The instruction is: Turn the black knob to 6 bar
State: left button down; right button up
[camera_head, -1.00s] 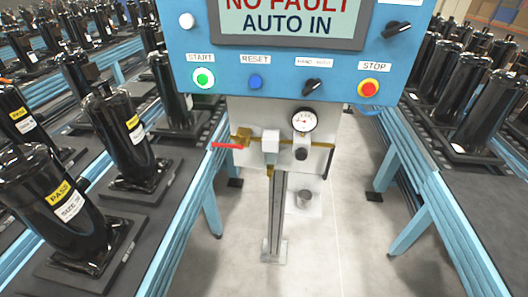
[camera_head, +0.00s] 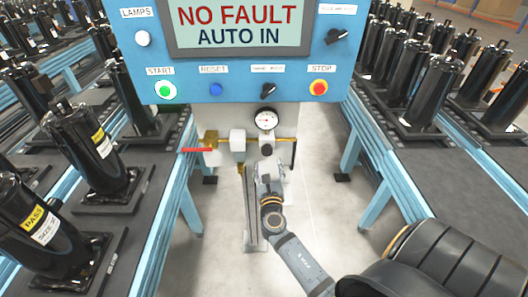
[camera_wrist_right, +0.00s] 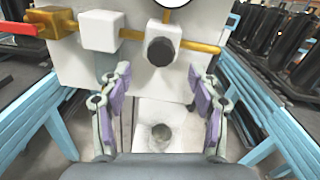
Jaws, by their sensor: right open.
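The black knob (camera_head: 266,150) sits on the brass air line just below the round pressure gauge (camera_head: 265,119). In the right wrist view the knob (camera_wrist_right: 160,51) is round and faces me, above and beyond the fingertips. My right gripper (camera_head: 268,175) is just below the knob in the head view. In the right wrist view the gripper (camera_wrist_right: 160,88) is open and empty, its purple pads apart and not touching the knob. The gauge is too small to read in the head view and mostly cut off in the wrist view. My left gripper is not in view.
A red lever (camera_head: 194,150) sticks out left of the regulator. The blue control panel (camera_head: 245,86) with buttons hangs above. Conveyors with black compressors (camera_head: 92,150) stand on both sides. A grey post (camera_head: 250,205) stands below; the floor between the conveyors is clear.

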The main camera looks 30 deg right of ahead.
aim_at(267, 153)
jog(key=p+x, duration=0.1)
jog(key=x, duration=0.5)
jog(key=shift+w+d, duration=0.25)
jog(key=shift+w, duration=0.05)
jog(key=c, duration=1.2)
